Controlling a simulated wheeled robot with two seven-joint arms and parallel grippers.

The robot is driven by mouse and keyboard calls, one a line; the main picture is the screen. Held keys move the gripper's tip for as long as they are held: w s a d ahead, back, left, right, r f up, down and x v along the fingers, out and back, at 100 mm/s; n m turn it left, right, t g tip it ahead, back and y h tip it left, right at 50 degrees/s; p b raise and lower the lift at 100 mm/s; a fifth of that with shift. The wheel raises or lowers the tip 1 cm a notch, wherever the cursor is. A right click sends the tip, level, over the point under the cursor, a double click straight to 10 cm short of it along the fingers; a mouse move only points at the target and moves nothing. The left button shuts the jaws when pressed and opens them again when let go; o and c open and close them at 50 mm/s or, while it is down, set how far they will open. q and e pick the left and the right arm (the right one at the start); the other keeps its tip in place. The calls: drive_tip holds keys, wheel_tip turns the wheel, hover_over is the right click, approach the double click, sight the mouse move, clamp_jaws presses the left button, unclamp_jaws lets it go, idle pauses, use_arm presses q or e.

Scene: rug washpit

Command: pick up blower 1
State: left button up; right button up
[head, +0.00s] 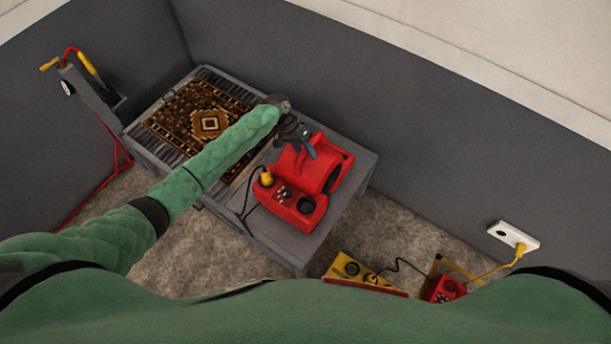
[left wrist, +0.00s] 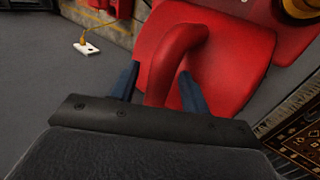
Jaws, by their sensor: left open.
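A red blower (head: 325,165) with a dark round knob and a yellow plug on its front sits on the grey slatted table; no number is readable on it. In the left wrist view its curved red handle (left wrist: 180,48) runs between the two blue fingers of my left gripper (left wrist: 158,88). The fingers are open, one on each side of the handle; I cannot tell whether they touch it. In the head view my left gripper (head: 305,146) is at the blower's top, partly covering it. My right gripper is not in view.
A patterned rug (head: 195,122) lies on the table (head: 266,228) left of the blower. On the floor are a yellow unit (head: 350,268) and a small red box (head: 446,290) with cables. A white wall socket (head: 513,236) has a yellow plug. Grey walls stand close behind.

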use_arm(q)
clamp_jaws()
idle(1.3)
